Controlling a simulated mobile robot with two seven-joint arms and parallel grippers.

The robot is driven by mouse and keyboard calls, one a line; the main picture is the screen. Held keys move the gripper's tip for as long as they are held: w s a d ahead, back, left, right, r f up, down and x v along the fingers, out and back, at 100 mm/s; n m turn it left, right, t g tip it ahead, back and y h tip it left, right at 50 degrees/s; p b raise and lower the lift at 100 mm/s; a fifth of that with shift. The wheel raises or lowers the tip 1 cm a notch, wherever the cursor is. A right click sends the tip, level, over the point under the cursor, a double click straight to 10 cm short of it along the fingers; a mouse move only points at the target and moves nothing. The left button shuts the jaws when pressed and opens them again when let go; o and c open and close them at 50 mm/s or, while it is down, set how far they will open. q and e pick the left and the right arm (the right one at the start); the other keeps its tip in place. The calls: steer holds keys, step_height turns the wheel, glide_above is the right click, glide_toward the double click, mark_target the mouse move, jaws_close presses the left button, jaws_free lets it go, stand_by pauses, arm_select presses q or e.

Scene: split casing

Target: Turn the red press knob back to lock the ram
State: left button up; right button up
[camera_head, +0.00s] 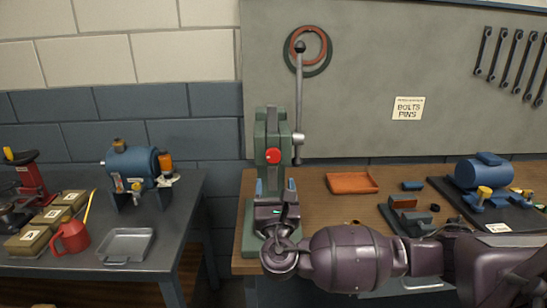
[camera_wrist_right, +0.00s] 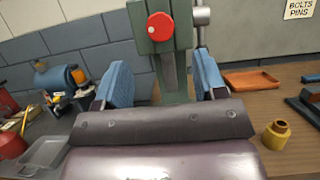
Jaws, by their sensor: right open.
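The knob also shows in the right wrist view (camera_wrist_right: 160,26), above and beyond the fingers. My right gripper (camera_head: 275,187) is in front of the press, below the knob. Its two blue-padded fingers (camera_wrist_right: 160,82) are wide apart with nothing between them, and they do not touch the knob. The press lever (camera_head: 299,90) stands upright at the press's right side. My left gripper is out of view.
An orange tray (camera_head: 351,183) lies on the wooden bench right of the press. A blue motor (camera_head: 482,172) stands farther right. A yellow-brown part (camera_wrist_right: 276,135) sits near the right finger. A dark left table holds a grey tray (camera_head: 127,246) and red can (camera_head: 70,238).

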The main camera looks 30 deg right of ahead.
mark_target(273, 157)
steer(key=p+x, duration=0.1)
steer(key=x, duration=0.7)
steer(key=shift+w, duration=0.1)
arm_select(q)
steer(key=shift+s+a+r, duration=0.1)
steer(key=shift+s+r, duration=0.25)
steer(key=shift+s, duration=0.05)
arm_select(e)
steer(key=shift+w+d+r, duration=0.25)
steer(key=shift+w+d, duration=0.1)
steer(key=shift+w, duration=0.25)
steer(key=c, duration=0.9)
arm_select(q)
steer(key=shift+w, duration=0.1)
arm_select(e)
steer(key=shift+o, duration=0.2)
